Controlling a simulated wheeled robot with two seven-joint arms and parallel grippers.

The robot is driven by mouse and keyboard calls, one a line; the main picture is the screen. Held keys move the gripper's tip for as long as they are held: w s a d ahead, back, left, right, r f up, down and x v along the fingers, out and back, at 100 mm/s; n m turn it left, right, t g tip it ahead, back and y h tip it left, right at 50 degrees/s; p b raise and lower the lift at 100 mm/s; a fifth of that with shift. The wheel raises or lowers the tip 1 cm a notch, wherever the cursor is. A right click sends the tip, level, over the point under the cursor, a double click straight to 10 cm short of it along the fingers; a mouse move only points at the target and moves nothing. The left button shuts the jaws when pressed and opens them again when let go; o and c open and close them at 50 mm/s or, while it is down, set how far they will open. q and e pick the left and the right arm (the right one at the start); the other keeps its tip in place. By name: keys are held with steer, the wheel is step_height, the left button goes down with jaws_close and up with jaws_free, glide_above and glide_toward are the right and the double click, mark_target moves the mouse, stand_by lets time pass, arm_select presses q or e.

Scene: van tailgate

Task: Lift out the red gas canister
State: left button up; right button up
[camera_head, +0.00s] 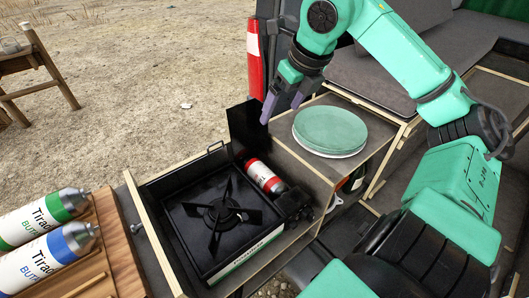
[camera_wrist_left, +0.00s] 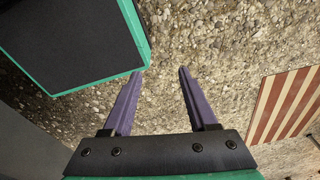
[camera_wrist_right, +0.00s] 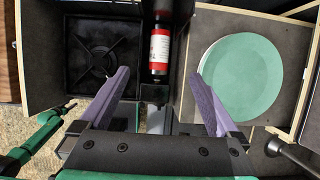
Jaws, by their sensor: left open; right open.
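The red gas canister (camera_head: 264,177) has a white label band and lies in the narrow side bay of the black camping stove (camera_head: 222,207). The stove's lid stands up behind it. In the right wrist view the canister (camera_wrist_right: 160,47) lies lengthwise, ahead of and between the fingers; its far end is dark. My right gripper (camera_head: 283,101) is open and empty, above and behind the stove, fingers pointing down. It also shows in the right wrist view (camera_wrist_right: 161,75). My left gripper (camera_wrist_left: 160,73) is open and empty above gravelly ground, outside the head view.
Green plates (camera_head: 330,131) are stacked on the compartment right of the stove. A green-banded canister (camera_head: 40,220) and a blue-banded canister (camera_head: 48,259) lie on a wooden surface at left. Wooden drawer walls surround the stove.

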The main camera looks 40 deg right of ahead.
step_height(320, 180, down, 6)
steer(key=b, duration=1.4)
glide_toward(268, 174)
steer(key=p+x, duration=0.2)
steer(key=x, duration=0.9)
steer(key=shift+f, duration=0.2)
arm_select(q)
step_height(268, 174, down, 13)
steer(key=s+a, duration=0.1)
steer(key=shift+s, duration=0.2)
arm_select(e)
steer(key=shift+r, duration=0.1)
steer(key=c, duration=1.5)
